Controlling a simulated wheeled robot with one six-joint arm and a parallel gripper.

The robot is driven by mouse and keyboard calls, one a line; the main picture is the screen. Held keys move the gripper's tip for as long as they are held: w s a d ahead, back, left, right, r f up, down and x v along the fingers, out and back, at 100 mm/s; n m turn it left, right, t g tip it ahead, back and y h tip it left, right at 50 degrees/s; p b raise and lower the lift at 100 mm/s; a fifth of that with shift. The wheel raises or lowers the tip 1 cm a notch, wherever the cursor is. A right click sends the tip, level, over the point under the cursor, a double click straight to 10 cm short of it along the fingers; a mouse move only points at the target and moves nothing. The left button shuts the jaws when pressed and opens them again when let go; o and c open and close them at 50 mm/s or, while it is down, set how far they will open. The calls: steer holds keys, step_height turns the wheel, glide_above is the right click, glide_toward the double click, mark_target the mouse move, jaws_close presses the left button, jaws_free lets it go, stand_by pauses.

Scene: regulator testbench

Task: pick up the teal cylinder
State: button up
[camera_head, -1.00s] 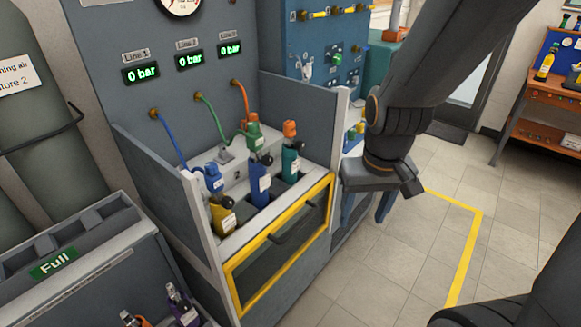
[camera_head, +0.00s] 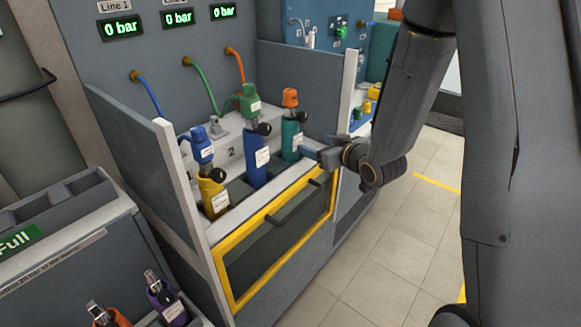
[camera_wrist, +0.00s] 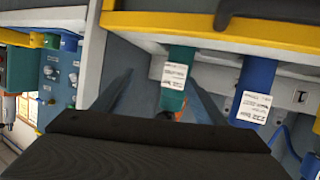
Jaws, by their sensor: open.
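The teal cylinder (camera_head: 291,138) stands upright in the rightmost slot of the bench, with an orange regulator on top and a white label. It also shows in the wrist view (camera_wrist: 177,70), label toward me. My gripper (camera_head: 312,153) is at the bench's front right, just beside the cylinder, fingers pointing at it. In the wrist view my gripper (camera_wrist: 160,82) is open, and the cylinder appears between the two fingers, nearer the right one. I cannot tell whether the fingers reach around it. The regulator is mostly hidden in the wrist view.
A blue cylinder (camera_head: 256,158) with a green regulator stands left of the teal one, and a yellow cylinder (camera_head: 213,192) farther left. A grey side panel (camera_head: 305,92) rises on the right. The yellow-framed guard (camera_head: 275,235) lies below the front edge.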

mark_target(297, 140)
steer(key=a+y+b, duration=0.1)
steer(key=w+a+f+t+y, duration=0.1)
steer(key=shift+f+n+y+b, duration=0.25)
steer(key=shift+n+y+b, duration=0.05)
steer(key=shift+n+b, duration=0.1)
steer(key=shift+a+r+t+y+b, duration=0.2)
steer(key=shift+a+t+y+b, duration=0.3)
steer(key=shift+y, duration=0.3)
steer(key=shift+x, duration=0.95)
steer(key=p+x, duration=0.1)
steer(key=x, duration=0.4)
steer(key=shift+w+a+r+p, duration=0.1)
steer(key=shift+w+a+p, duration=0.15)
steer(key=shift+a+p, duration=0.1)
steer(key=c, duration=1.3)
steer(key=shift+r, duration=0.1)
